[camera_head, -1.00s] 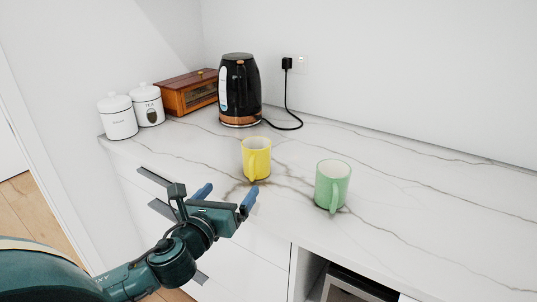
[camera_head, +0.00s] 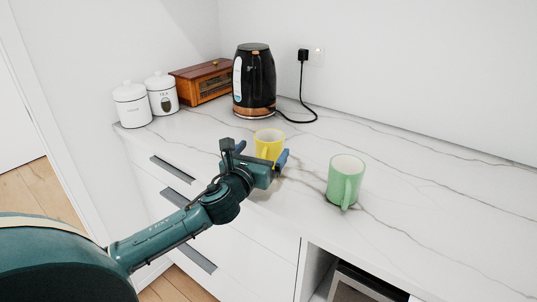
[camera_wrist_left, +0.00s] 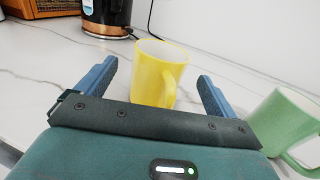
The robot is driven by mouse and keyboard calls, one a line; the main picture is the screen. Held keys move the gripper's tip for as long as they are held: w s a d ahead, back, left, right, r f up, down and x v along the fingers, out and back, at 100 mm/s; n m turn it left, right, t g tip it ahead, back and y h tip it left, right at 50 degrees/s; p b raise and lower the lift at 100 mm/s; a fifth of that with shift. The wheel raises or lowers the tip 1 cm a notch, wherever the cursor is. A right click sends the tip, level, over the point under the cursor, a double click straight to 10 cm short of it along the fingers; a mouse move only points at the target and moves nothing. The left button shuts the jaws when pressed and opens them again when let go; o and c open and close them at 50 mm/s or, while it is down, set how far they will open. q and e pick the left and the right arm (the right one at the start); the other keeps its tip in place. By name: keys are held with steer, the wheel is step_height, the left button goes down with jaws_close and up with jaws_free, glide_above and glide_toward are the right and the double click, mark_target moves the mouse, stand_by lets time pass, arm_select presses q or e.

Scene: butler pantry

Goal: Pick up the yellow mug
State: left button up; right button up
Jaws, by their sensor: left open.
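The yellow mug (camera_head: 269,142) stands upright on the white marble counter, partly hidden behind my left gripper in the head view. My left gripper (camera_head: 268,158) is open, with its blue fingers toward the mug. In the left wrist view the yellow mug (camera_wrist_left: 158,72) stands just ahead, between the lines of the two spread fingers of the left gripper (camera_wrist_left: 155,88). Nothing is held between the fingers. My right gripper is not in view.
A green mug (camera_head: 345,182) stands close by on the right, and it also shows in the left wrist view (camera_wrist_left: 282,122). A black kettle (camera_head: 254,80), a wooden box (camera_head: 203,82) and two white canisters (camera_head: 131,105) stand farther back. The counter (camera_head: 440,190) is clear to the right.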

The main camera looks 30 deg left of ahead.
mark_target(266, 146)
arm_select(q)
steer(key=shift+w+a, duration=0.2)
steer(key=shift+w, duration=1.3)
steer(key=shift+c, duration=0.4)
steer(key=c, duration=1.2)
